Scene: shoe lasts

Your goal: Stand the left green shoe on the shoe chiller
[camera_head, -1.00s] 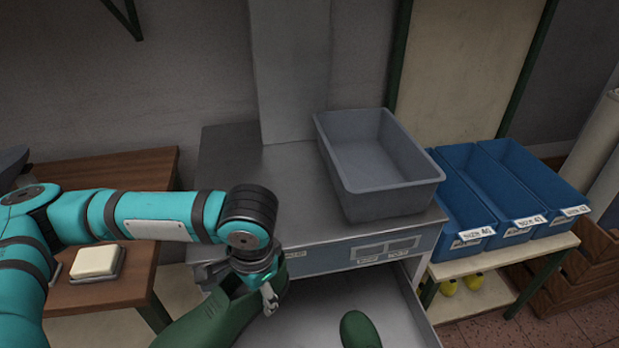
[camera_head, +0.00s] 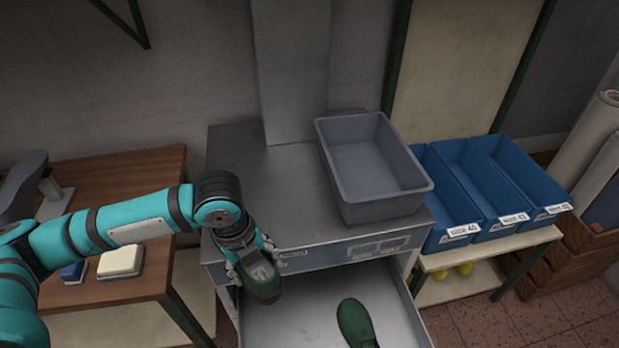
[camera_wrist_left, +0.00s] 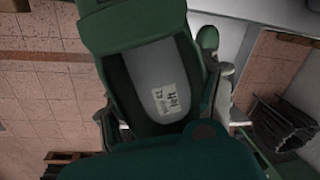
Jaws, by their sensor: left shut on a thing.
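My left gripper (camera_head: 250,262) is shut on a dark green shoe (camera_head: 263,283). It holds the shoe at the front left edge of the grey metal cabinet, which I take as the shoe chiller (camera_head: 245,170), over the left side of its open drawer (camera_head: 290,325). In the left wrist view the held shoe (camera_wrist_left: 150,75) faces the camera with its opening, and a small label shows on the insole. A second green shoe (camera_head: 357,322) lies in the drawer. My right gripper is out of view.
A grey bin (camera_head: 372,165) stands on the right of the cabinet top; the left of the top is bare. Blue bins (camera_head: 475,190) stand on a low shelf at the right. A wooden table (camera_head: 110,170) with a cream block (camera_head: 121,260) is at the left.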

